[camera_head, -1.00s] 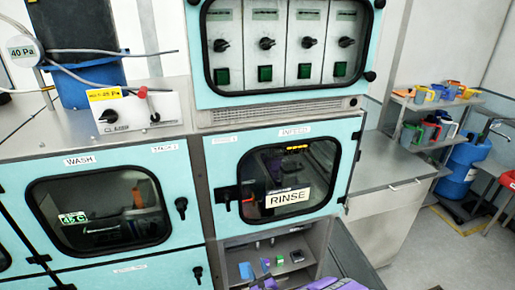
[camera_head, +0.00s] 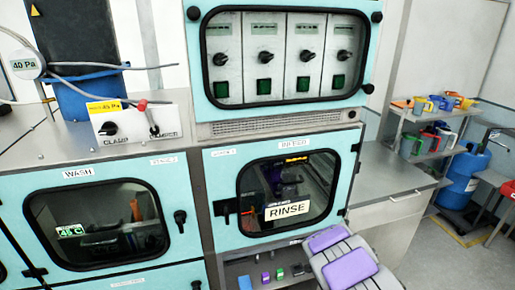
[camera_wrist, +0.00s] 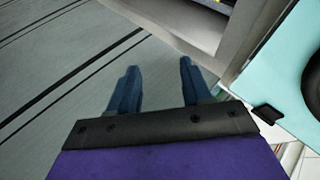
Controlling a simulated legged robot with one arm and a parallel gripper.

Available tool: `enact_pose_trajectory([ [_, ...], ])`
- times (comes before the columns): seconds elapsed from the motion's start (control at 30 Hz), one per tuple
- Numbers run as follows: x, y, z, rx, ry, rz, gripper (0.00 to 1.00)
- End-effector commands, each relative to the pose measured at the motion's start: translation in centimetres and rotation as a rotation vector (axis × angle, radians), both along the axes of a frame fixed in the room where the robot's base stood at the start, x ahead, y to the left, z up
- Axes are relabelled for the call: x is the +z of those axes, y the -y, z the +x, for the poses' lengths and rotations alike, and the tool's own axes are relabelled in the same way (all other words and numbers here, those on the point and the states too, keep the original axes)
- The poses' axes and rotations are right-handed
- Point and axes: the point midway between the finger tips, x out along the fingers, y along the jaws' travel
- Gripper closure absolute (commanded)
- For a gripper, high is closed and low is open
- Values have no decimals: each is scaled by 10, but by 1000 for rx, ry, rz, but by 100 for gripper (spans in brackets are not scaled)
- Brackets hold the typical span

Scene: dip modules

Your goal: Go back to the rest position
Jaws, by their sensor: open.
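My gripper (camera_wrist: 158,88) shows in the wrist view with its two blue-grey fingers apart and nothing between them. Striped grey floor and the edge of a grey cabinet lie beyond the fingertips. In the head view my arm, grey with purple covers, rises at the bottom right in front of the machine's lower part. The fingers themselves are not visible there.
The teal machine has a closed RINSE door (camera_head: 288,193) and a WASH window (camera_head: 98,222). Small coloured items (camera_head: 265,279) sit in an opening below. A steel counter (camera_head: 385,180) and a shelf of coloured jugs (camera_head: 425,140) stand at the right.

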Motion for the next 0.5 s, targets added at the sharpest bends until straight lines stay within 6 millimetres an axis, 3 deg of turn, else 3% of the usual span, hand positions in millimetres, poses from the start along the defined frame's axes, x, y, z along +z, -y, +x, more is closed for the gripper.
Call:
enact_pose_trajectory([
  [0.03, 20, 9, -3, -1, -26, -49, 52],
  [0.2, 71, 33, -28, 8, -149, -191, 52],
  [0.5, 153, 43, -94, 63, -378, -332, 52],
])
